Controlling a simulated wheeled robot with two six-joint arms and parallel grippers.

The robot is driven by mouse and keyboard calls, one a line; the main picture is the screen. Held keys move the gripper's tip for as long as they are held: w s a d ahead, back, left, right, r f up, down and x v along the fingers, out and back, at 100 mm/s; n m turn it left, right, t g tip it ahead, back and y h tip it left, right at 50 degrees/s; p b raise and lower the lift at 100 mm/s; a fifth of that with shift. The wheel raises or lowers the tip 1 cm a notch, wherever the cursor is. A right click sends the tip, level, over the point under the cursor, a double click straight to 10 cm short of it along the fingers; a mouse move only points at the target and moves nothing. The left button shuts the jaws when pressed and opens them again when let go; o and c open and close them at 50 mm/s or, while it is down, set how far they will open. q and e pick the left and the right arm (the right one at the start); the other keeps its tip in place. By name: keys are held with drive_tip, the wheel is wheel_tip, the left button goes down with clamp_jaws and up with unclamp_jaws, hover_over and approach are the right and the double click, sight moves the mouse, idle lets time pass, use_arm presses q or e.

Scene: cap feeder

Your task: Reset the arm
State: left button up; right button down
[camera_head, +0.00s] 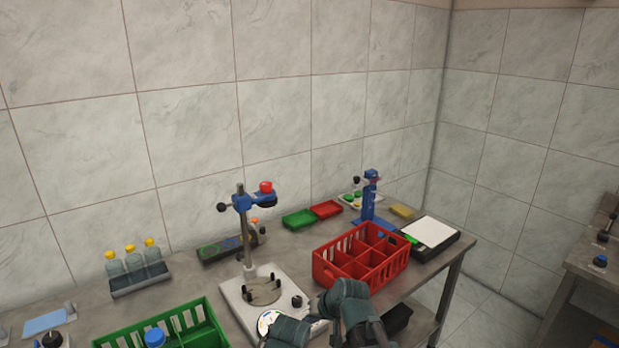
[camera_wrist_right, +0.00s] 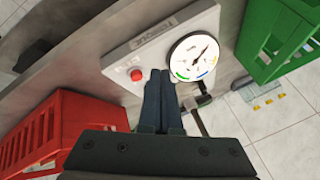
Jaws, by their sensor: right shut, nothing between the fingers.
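My right gripper (camera_wrist_right: 160,76) is shut and empty in the right wrist view, its two dark fingers side by side. The fingers lie over the edge of the torque tester's base, between a red button (camera_wrist_right: 137,74) and a round white dial (camera_wrist_right: 193,56). In the head view dark parts of my arm fill the bottom centre, beside the dial (camera_head: 269,321) and in front of the red crate. The fingertips cannot be made out there. I cannot make out my left gripper.
The tester's base (camera_head: 233,297) carries a post with a blue clamp (camera_head: 242,202). A red divided crate (camera_head: 327,275) stands to its right, a green crate (camera_head: 108,341) to its left. A rack with yellow-capped bottles (camera_head: 140,289) is at the left. The wall stands close behind the table.

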drive_tip(key=s+d+f+n+g+h, duration=0.1)
drive_tip(key=s+d+g+h, duration=0.1)
drive_tip(key=s, duration=0.7)
drive_tip(key=s+d+f+n+g+h+p, duration=0.1)
drive_tip(key=s+d+n+g+h, duration=0.1)
drive_tip(key=s, duration=0.8)
drive_tip(key=shift+s+d+g+h, duration=0.3)
drive_tip(key=shift+d+g+h, duration=0.2)
drive_tip(key=shift+d+h, duration=0.65)
drive_tip(key=shift+f, duration=0.1)
